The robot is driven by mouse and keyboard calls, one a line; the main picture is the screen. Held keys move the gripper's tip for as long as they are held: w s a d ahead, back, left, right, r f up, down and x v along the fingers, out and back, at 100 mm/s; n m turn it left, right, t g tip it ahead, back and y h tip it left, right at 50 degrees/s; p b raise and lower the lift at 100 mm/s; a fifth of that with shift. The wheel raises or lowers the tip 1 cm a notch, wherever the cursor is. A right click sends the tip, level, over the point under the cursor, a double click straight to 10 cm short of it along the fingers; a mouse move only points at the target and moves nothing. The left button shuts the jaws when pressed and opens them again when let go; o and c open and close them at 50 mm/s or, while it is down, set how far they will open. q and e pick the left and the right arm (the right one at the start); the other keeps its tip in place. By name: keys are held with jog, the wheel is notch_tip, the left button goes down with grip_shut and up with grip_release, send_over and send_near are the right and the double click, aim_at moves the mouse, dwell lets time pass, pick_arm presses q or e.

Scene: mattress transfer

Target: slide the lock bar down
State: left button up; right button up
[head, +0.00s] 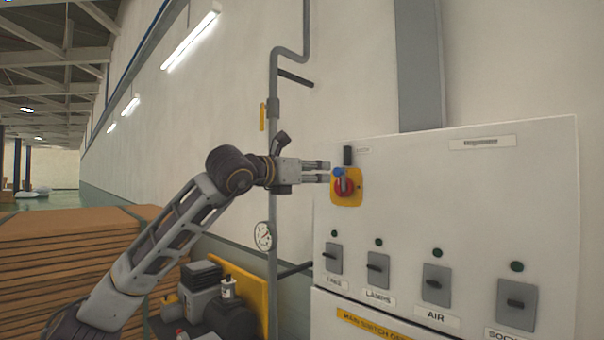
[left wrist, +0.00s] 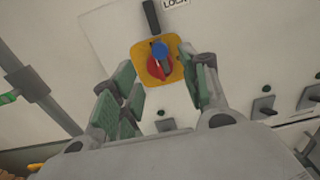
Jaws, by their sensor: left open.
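The lock bar (head: 348,155) is a short dark upright bar on the white cabinet front, just above a yellow switch plate (head: 347,200). It also shows in the left wrist view (left wrist: 151,17), beside a label reading LOCK. The plate carries a red rotary knob (head: 345,187) with a blue piece (left wrist: 160,49) on it. My left gripper (head: 329,172) is open and empty, its fingers pointing at the plate from the left. In the left wrist view its fingers (left wrist: 165,78) frame the plate's lower part, with the bar beyond them. Contact cannot be told. My right gripper is not in view.
Several grey switches (head: 436,285) line the lower cabinet (head: 460,200). A grey pipe (head: 273,215) with a gauge (head: 263,236) runs up the wall behind my left arm. A brown stack (head: 50,250) and dark machinery (head: 232,317) stand lower left.

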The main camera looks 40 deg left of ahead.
pick_arm(q)
jog(key=s, duration=0.4)
jog(key=shift+a, duration=0.1)
dwell(0.3)
jog(key=shift+w+f, duration=0.1)
dwell(0.6)
